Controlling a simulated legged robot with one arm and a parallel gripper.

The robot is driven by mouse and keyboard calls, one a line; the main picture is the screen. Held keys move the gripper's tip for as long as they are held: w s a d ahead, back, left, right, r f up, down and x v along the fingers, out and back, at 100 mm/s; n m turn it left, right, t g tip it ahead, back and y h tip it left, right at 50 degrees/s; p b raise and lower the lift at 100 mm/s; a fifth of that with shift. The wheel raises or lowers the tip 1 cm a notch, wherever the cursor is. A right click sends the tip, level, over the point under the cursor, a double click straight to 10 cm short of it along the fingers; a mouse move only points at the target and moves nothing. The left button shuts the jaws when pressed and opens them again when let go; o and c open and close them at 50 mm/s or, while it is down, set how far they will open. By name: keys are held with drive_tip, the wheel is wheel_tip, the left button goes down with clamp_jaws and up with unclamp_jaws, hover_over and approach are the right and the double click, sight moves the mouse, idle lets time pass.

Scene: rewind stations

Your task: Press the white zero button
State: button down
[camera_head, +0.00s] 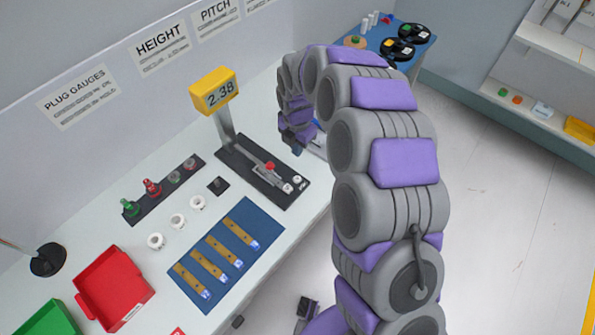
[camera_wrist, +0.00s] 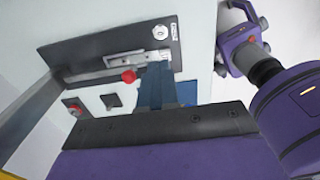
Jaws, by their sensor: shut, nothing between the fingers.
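The height gauge has a yellow display (camera_head: 214,92) reading 2.38 on a grey post. Its black base (camera_head: 240,160) carries a metal slide and a red knob (camera_head: 270,166). Two white round buttons, one (camera_head: 287,188) and another (camera_head: 298,180), sit at its near end; I cannot read which is zero. In the wrist view, one white button (camera_wrist: 161,32) shows beyond my fingertips, with the red knob (camera_wrist: 129,76) to the left. My gripper (camera_wrist: 156,70) is shut and empty, pointing toward the slide and partly covering it. In the head view my gripper (camera_head: 297,147) is right of the base.
A blue mat (camera_head: 245,275) with several brass strips lies nearer on the bench. White rings (camera_head: 178,221), a dark rack of plugs (camera_head: 165,190), a red tray (camera_head: 112,290) and a green tray (camera_head: 50,322) are to the left. Another blue-topped table (camera_head: 375,40) stands behind my arm.

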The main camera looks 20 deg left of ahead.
sight(297, 178)
wheel_tip(297, 178, down, 14)
drive_tip(key=shift+b, duration=1.1)
